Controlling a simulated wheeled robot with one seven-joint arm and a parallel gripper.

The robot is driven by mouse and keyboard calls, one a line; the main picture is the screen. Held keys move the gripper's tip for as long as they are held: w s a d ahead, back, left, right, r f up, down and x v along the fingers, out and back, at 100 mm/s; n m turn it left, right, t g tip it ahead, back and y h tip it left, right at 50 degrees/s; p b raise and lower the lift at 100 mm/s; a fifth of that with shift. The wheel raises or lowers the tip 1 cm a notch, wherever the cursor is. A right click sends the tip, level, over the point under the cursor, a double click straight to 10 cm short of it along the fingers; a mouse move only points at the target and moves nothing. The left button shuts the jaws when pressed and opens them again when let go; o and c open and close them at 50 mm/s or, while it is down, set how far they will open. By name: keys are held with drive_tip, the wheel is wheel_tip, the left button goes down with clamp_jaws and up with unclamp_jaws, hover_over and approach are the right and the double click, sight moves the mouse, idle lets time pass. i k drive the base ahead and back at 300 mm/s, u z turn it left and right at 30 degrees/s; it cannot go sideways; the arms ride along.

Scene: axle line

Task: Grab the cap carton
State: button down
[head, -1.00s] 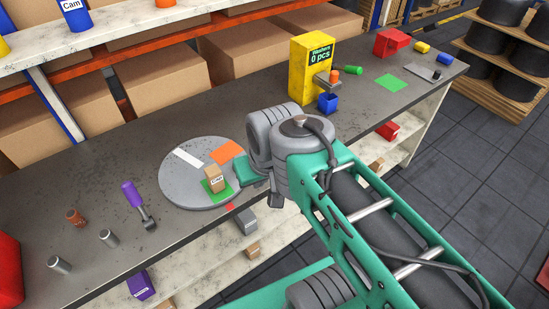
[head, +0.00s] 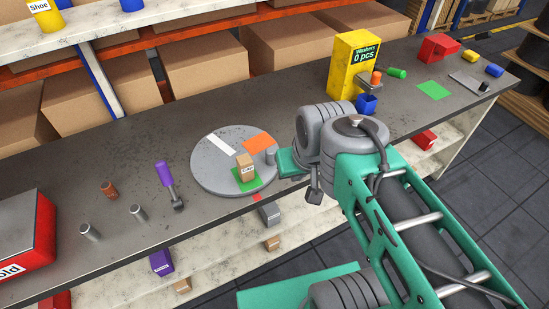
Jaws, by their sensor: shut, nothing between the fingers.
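A small brown carton (head: 245,167) with a white label stands upright on a green patch (head: 247,184) of the round grey turntable (head: 213,172). The label is too small to read surely, but this looks like the cap carton. My gripper (head: 271,155) is at the left end of my teal and grey arm, just right of the carton, over the turntable's right edge. It is seen small and partly hidden by the wrist. It looks shut and empty, apart from the carton.
A purple-handled tool (head: 166,177), metal pins (head: 90,232) and a brown cylinder (head: 109,190) lie left of the turntable. A red box (head: 28,235) is at the far left. A yellow washer dispenser (head: 354,66) and a blue cup (head: 366,104) stand right.

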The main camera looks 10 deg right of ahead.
sight(245, 163)
drive_tip(key=u, duration=0.45)
drive_tip(key=k, duration=1.15)
drive_tip(key=u, duration=1.05)
drive_tip(key=i, duration=1.1)
